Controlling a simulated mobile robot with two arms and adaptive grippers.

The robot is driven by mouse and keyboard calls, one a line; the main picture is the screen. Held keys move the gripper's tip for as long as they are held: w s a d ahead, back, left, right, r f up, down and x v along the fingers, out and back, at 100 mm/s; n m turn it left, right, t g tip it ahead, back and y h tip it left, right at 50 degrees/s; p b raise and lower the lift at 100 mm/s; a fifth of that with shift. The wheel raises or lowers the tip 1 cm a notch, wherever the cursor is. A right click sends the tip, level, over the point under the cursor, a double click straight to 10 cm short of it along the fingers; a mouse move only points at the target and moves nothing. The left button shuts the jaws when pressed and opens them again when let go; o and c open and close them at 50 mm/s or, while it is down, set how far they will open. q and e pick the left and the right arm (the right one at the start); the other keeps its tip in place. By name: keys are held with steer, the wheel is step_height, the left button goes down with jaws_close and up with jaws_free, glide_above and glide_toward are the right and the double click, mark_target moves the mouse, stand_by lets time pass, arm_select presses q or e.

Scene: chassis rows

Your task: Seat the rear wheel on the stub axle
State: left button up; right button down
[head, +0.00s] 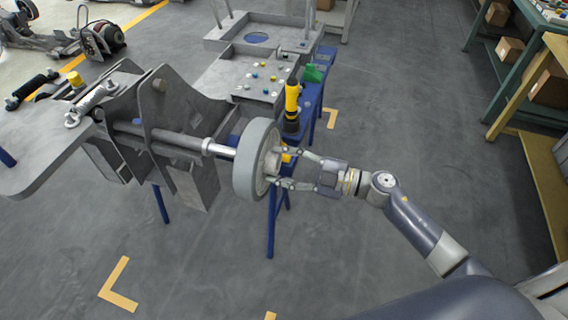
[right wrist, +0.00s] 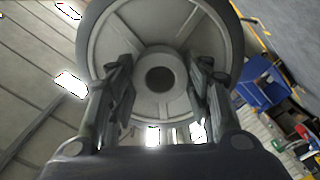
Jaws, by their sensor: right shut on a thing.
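The rear wheel (head: 255,160) is a grey disc with a light hub, upright at the right end of the stub axle. The stub axle (head: 221,150) is a bright metal rod sticking out to the right from the grey chassis brackets (head: 165,110). Its tip is hidden behind the wheel, so I cannot tell how far the wheel is on it. My right gripper (head: 277,169) is shut on the wheel's hub from the right side. In the right wrist view the wheel (right wrist: 160,22) faces the camera, with a dark bore in the hub (right wrist: 160,78) between the fingers. My left gripper is not in view.
The chassis plate stands on blue legs (head: 271,220). Shelving with boxes (head: 509,49) stands at the right. The floor in front is clear.

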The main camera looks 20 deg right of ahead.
steer(key=shift+r+p+x, duration=0.1)
steer(key=shift+p+x, duration=0.2)
steer(key=shift+x, duration=1.1)
steer(key=shift+r+p+x, duration=0.15)
steer(key=shift+p+x, duration=0.1)
steer(key=shift+x, duration=1.1)
steer(key=shift+x, duration=1.6)
steer(key=shift+w+a, duration=0.25)
steer(key=shift+a, duration=0.05)
steer(key=shift+w+a+p, duration=0.3)
steer(key=shift+w+a, duration=0.05)
steer(key=shift+a, duration=0.2)
steer(key=c, duration=0.7)
jaws_free()
steer(key=shift+a, duration=0.1)
steer(key=shift+f, duration=0.1)
